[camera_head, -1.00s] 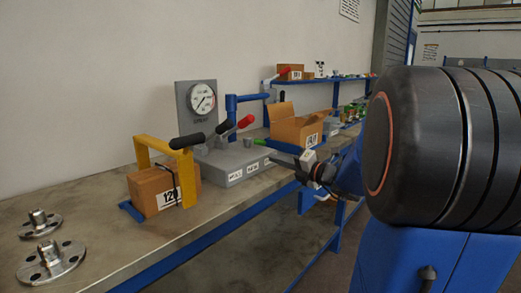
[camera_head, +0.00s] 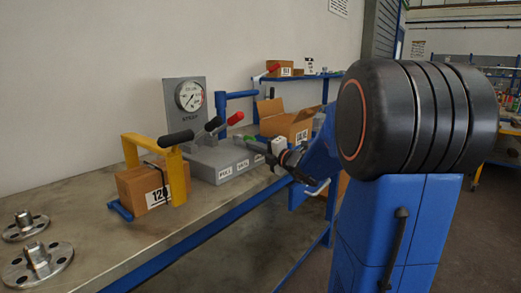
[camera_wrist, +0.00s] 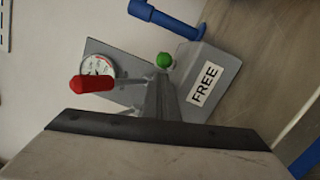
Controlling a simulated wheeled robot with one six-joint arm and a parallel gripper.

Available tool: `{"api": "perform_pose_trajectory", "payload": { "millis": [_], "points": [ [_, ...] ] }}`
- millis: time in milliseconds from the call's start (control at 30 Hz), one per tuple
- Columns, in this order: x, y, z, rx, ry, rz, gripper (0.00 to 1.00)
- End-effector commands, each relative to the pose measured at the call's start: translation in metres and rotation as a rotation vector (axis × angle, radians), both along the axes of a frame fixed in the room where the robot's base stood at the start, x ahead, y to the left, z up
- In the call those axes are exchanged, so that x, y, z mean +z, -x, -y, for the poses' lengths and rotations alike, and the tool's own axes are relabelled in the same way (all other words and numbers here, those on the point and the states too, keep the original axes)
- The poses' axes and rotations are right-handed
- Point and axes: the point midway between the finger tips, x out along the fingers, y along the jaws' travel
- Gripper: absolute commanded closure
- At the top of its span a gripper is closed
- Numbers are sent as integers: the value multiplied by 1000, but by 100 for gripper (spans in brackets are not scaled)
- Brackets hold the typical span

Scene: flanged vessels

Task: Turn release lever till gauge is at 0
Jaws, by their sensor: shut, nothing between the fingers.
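A round white gauge (camera_head: 190,96) is mounted on an upright grey panel, at the back of a grey base unit (camera_head: 222,158) on the bench. Its reading is too small to tell. Levers on the unit have a black grip (camera_head: 214,123), a red grip (camera_head: 236,118) and a green knob (camera_head: 249,138). The wrist view shows the red grip (camera_wrist: 92,84), the green knob (camera_wrist: 164,60), part of the gauge (camera_wrist: 98,66) and a FREE label (camera_wrist: 205,84). My gripper (camera_head: 271,159) is shut and empty, right of the base unit and apart from the levers.
Metal flanges (camera_head: 38,263) lie at the near left. An open carton (camera_head: 287,122) and a blue post (camera_head: 222,105) stand behind the unit.

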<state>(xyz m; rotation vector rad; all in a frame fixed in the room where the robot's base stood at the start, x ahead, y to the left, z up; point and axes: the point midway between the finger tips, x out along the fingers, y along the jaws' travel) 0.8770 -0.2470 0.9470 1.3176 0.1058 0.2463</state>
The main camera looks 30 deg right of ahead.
Motion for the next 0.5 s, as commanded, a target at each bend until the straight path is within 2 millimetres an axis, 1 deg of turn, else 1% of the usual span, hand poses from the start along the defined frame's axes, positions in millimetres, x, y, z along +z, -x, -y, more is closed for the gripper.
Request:
{"api": "perform_pose_trajectory", "payload": {
  "millis": [100,200,500],
  "points": [
    [1,-8,-2,0,0,1,100],
    [1,-11,-3,0,0,0,100],
    [1,-12,-3,0,0,0,100]
  ]
}}
